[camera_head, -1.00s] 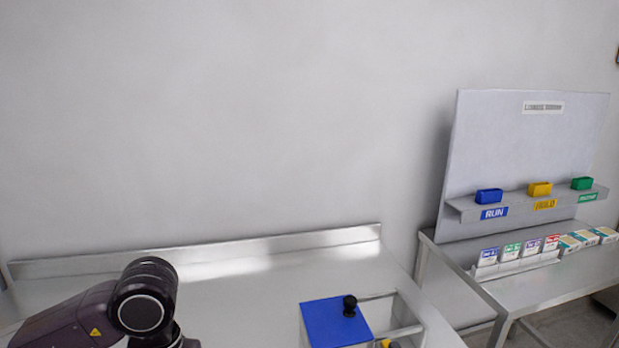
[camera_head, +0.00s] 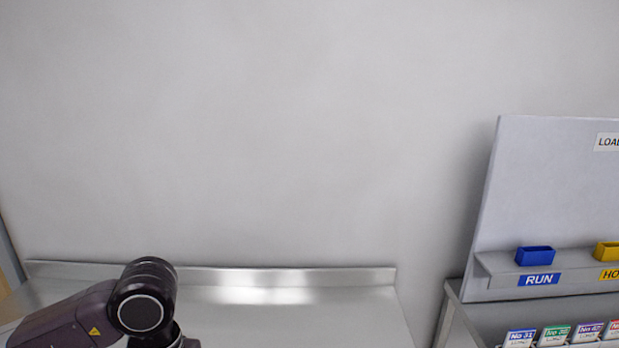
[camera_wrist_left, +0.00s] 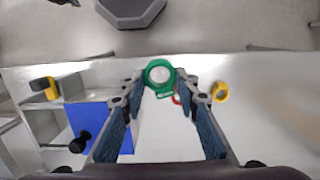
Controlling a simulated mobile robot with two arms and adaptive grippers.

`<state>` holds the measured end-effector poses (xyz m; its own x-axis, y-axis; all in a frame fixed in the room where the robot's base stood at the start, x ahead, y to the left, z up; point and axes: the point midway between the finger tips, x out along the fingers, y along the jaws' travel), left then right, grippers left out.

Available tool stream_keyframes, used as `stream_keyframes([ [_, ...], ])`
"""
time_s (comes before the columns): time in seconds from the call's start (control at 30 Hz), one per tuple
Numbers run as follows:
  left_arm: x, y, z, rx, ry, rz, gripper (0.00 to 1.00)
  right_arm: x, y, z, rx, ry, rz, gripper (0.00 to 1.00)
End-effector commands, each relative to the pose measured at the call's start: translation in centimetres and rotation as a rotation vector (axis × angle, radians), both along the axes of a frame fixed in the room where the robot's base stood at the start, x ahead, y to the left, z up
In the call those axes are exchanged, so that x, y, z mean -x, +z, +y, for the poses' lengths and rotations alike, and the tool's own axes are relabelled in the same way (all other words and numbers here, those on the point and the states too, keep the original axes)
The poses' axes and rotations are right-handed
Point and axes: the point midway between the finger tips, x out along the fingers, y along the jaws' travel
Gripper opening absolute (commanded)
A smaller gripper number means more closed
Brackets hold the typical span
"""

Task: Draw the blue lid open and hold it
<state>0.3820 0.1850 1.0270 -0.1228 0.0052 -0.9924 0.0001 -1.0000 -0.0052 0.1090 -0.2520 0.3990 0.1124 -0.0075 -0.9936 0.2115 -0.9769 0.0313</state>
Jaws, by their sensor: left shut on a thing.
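The blue lid (camera_wrist_left: 97,116) shows in the left wrist view, left of my left gripper. Its round black knob (camera_wrist_left: 80,142) stands on it near the left edge. My left gripper (camera_wrist_left: 160,80) is shut on a green ring-shaped piece (camera_wrist_left: 160,91), which sits between its fingertips. The gripper is apart from the knob, and one finger covers part of the lid's right side in this view. In the head view the lid is out of frame and only my left arm shows at lower left. My right gripper is in neither view.
A yellow-and-black piece (camera_wrist_left: 45,88) lies left of the lid, and a yellow ring (camera_wrist_left: 220,92) lies right of the gripper. A small red piece (camera_wrist_left: 177,99) is partly hidden beside the fingers. A side table bears a panel (camera_head: 555,200) with a blue holder (camera_head: 534,256).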

Motion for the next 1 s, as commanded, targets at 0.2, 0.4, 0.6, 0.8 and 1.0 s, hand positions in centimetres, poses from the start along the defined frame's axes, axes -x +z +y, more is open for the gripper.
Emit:
stream_keyframes([
  [0.2, 0.0, 0.0, 0.0, 0.000, 0.000, 0.000, 0.16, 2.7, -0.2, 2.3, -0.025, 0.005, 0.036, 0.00],
  [0.4, 0.0, 0.0, 0.0, 0.000, 0.000, 0.000, 0.16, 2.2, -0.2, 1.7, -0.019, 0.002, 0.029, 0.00],
  [0.6, -1.2, 0.3, -0.9, 0.006, 0.034, 0.003, 0.16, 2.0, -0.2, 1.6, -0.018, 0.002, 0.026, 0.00],
  [0.8, -5.7, 1.8, -4.7, 0.019, 0.185, 0.016, 0.16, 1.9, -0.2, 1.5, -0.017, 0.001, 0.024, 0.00],
  [1.0, -10.5, 3.9, -8.8, 0.014, 0.368, 0.015, 0.16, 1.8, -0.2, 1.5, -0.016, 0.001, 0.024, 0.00],
])
